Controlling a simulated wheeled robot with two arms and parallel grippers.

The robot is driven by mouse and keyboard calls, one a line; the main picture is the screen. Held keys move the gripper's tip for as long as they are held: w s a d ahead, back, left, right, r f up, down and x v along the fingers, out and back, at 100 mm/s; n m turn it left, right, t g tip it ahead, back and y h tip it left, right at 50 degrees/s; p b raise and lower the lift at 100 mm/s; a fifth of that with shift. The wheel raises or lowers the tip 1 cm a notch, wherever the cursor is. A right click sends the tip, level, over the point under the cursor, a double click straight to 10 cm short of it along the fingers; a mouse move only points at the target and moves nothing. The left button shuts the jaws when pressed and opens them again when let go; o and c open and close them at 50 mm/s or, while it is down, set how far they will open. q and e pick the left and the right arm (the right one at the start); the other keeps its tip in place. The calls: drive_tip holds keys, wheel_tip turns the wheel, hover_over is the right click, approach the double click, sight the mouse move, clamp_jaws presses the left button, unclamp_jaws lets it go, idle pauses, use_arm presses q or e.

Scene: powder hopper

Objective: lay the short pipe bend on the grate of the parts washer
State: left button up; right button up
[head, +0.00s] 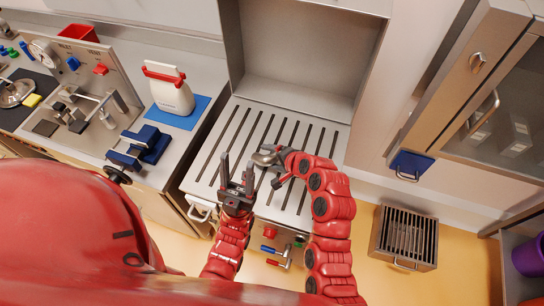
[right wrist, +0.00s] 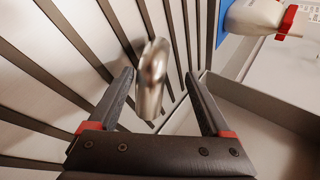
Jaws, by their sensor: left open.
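The short pipe bend (right wrist: 152,80) is a shiny metal piece over the slotted grate (head: 225,125) of the parts washer. In the head view the bend (head: 264,158) shows near the middle of the grate, beside my right gripper. I cannot tell for sure whether it rests on the bars. My right gripper (right wrist: 160,74) is open, with the bend between its fingers and a visible gap on each side. In the head view my right gripper is partly hidden by its own arm. My left gripper (head: 237,165) is open and empty over the grate's front left part.
The washer's walls (head: 300,55) rise behind the grate. A slotted metal box (head: 405,238) stands at right.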

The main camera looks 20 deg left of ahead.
drive_tip(key=p+v, duration=0.3)
drive_tip(key=v, duration=1.4)
drive_tip(key=shift+f, duration=0.1)
idle(0.5)
